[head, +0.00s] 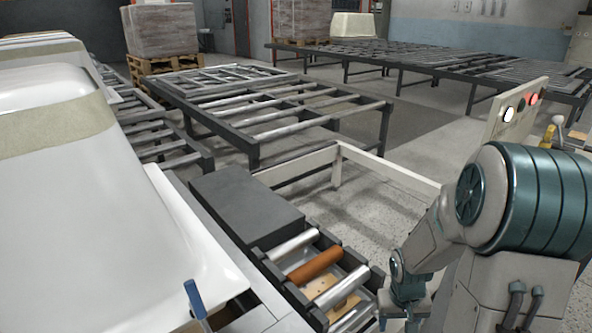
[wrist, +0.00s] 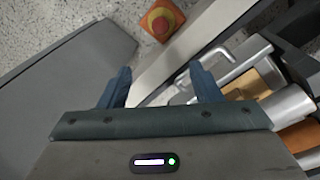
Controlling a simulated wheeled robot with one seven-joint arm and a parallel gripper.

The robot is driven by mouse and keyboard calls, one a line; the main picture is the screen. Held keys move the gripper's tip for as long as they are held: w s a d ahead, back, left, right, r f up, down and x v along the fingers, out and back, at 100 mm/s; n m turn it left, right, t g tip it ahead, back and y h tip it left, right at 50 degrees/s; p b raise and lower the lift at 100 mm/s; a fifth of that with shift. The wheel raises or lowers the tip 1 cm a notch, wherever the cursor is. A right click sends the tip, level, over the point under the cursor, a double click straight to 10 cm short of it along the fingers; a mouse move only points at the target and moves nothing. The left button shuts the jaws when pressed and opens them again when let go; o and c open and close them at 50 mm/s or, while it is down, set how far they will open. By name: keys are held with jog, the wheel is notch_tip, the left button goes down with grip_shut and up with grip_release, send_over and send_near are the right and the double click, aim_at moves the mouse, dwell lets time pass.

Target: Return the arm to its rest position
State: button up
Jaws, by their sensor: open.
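My gripper (wrist: 160,86) shows in the wrist view with its two blue-grey fingers spread apart and nothing between them. Below the fingers, a pale rail and speckled floor show. In the head view, my arm bends down at the lower right, and its wrist end (head: 407,300) is beside the short roller section (head: 318,275). The fingertips cannot be made out in the head view.
A white bathtub shell (head: 95,215) fills the left. A dark grey box (head: 245,205) sits beside the rollers. A control panel (head: 508,110) stands behind my arm. Roller tables (head: 265,105) stand farther back.

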jog(key=s+a+r+p, duration=0.3)
jog(key=r+p, duration=0.3)
jog(key=r, duration=0.7)
jog(key=s+a+r+t+p, duration=0.1)
jog(key=s+a+r+p, duration=0.2)
jog(key=r+p, duration=0.4)
jog(key=s+a+r+n+t+y+p, duration=0.1)
jog(key=s+a+r+p, duration=0.3)
jog(key=r, duration=1.6)
jog(key=shift+s+p, duration=0.8)
jog(key=shift+p, duration=0.4)
